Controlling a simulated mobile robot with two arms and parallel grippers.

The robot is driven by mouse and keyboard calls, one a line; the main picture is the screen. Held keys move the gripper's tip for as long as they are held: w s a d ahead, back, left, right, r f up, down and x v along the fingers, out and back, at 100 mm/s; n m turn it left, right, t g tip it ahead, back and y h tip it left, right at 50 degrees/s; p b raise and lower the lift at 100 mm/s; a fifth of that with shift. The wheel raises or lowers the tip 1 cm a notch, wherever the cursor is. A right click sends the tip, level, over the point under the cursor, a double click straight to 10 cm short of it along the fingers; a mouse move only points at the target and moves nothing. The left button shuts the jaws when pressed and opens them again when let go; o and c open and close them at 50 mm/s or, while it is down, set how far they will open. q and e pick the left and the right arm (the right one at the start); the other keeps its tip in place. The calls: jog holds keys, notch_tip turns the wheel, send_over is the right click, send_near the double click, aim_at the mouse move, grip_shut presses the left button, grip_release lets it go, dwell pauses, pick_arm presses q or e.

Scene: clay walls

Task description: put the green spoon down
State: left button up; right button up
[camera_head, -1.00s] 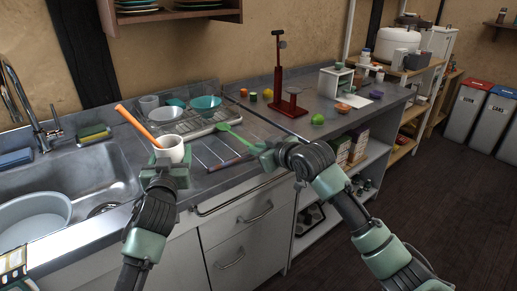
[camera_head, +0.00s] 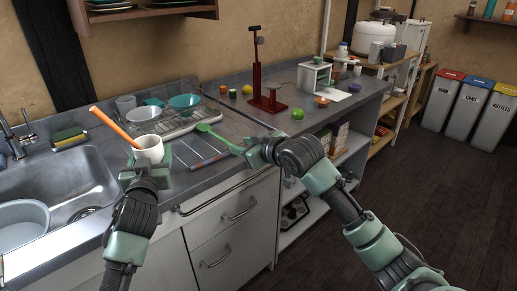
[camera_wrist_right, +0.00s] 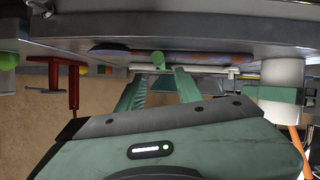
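The green spoon (camera_head: 220,139) lies at a slant over the counter, its bowl toward the dish rack and its handle running into my right gripper (camera_head: 249,153). I cannot tell whether the spoon touches the counter. My left gripper (camera_head: 145,172) is shut on a white mug (camera_head: 150,149) near the counter's front edge. An orange utensil (camera_head: 114,127) leans out of the mug.
The dish rack (camera_head: 190,122) with bowls stands behind the spoon. A blue and orange strip (camera_head: 208,161) lies on the counter near it. The sink (camera_head: 65,185) is at left. A red stand (camera_head: 257,80) and small fruits stand to the right.

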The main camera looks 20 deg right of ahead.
jog(key=v, duration=0.9)
jog(key=s+f+m+g+h, duration=0.1)
jog(key=s+f+m+g, duration=0.3)
jog(key=f, duration=1.3)
jog(key=s+f+n+g+h, duration=0.1)
jog(key=s+f, duration=0.4)
jog(key=f, duration=1.3)
jog(key=s+a+f+g, duration=0.3)
jog(key=s+f, duration=0.8)
jog(key=s, duration=0.2)
jog(key=s+a+f+g, duration=0.2)
jog(key=s+f+g, duration=0.1)
jog(key=s+f, duration=0.8)
jog(key=shift+s+a+h, duration=0.4)
jog(key=shift+s, duration=0.8)
jog(key=shift+o, duration=0.6)
